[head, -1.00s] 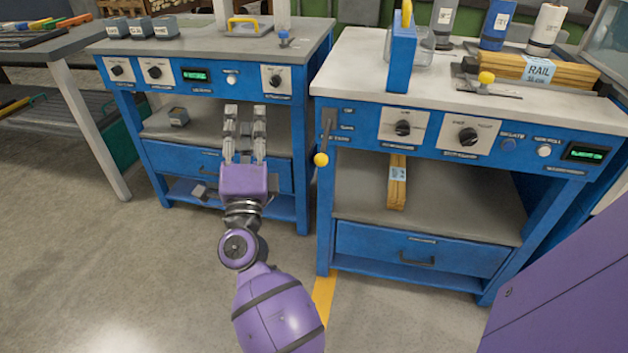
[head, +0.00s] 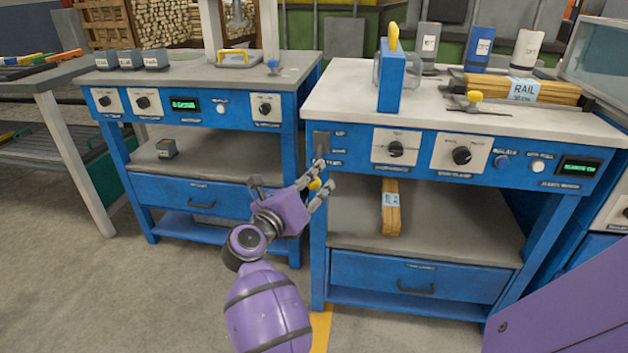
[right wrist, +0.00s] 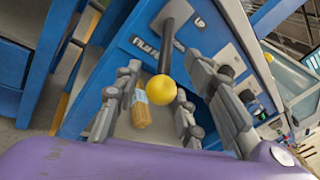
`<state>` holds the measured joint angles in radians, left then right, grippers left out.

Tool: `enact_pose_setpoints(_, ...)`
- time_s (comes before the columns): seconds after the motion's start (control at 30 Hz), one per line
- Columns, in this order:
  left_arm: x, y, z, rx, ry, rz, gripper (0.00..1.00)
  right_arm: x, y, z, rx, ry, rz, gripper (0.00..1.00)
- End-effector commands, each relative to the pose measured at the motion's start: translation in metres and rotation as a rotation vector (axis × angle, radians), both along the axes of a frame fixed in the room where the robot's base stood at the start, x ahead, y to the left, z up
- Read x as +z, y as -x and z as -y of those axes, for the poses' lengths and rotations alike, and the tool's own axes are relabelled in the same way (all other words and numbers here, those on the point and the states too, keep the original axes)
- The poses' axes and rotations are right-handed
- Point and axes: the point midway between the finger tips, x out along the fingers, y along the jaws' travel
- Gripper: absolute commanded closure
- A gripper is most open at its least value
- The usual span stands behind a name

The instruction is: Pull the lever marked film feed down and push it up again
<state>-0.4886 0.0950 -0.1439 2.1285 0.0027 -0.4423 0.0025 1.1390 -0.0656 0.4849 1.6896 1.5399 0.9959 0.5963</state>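The lever has a yellow ball knob (head: 315,184) at the left front of the right blue bench, below a dark plate (head: 321,143). The rod is mostly hidden in the head view. My left gripper is not in view.
The right bench panel has black dials (head: 462,155), buttons and a green display (head: 580,168). A wood bundle (head: 390,207) lies on its shelf. A blue block with a yellow handle (head: 391,75) stands on top. The left bench (head: 190,165) stands close beside, with a narrow gap.

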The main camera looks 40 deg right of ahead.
Motion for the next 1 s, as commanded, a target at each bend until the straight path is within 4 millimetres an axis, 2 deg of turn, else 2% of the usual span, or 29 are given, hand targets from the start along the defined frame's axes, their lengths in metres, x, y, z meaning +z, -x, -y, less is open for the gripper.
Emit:
enact_pose_setpoints(0.17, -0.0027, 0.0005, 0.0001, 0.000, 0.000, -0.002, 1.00, -0.0007, -0.0048, 0.0132, -0.001, 0.000, -0.002, 0.63)
enact_pose_setpoints(0.43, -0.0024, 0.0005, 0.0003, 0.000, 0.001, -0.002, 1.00, 0.0000, -0.0054, 0.0143, 0.000, 0.001, -0.002, 0.63)
enact_pose_setpoints(0.7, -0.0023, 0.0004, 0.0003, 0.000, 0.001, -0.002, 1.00, -0.0001, -0.0055, 0.0140, 0.000, 0.001, -0.002, 0.98)
enact_pose_setpoints(1.0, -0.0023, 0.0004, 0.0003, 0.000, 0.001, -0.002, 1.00, -0.0003, -0.0057, 0.0136, 0.001, 0.000, -0.002, 1.00)
